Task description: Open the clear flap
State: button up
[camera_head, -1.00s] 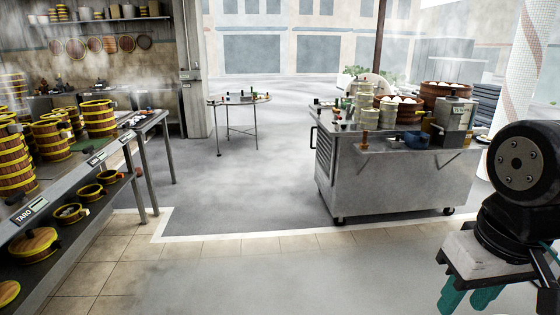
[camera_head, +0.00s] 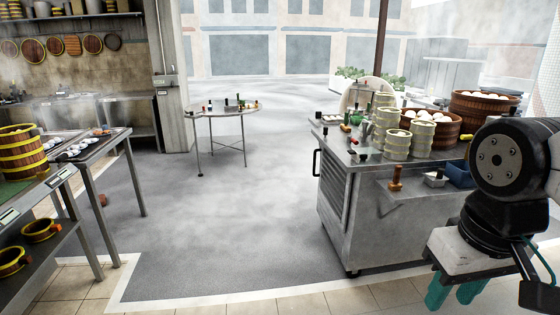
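I cannot make out a clear flap in this view. A steel cart (camera_head: 370,235) stands at the right, with steamers and small items on top, and my arm hides its right end. Two teal finger-like tips, which look like my gripper (camera_head: 453,293), show at the lower right below my folded arm. They are in front of the cart and touch nothing that I can see. Their gap is too unclear to judge.
A steel counter (camera_head: 62,198) with wooden tubs runs along the left. A small round table (camera_head: 222,112) stands further back. Brown steamer baskets (camera_head: 430,130) and pale green steamers (camera_head: 397,145) sit on the cart. The grey floor between counter and cart is clear.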

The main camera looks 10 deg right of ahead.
aim_at(354, 153)
jog(key=z, duration=0.15)
jog(key=i, duration=2.35)
jog(key=z, duration=0.35)
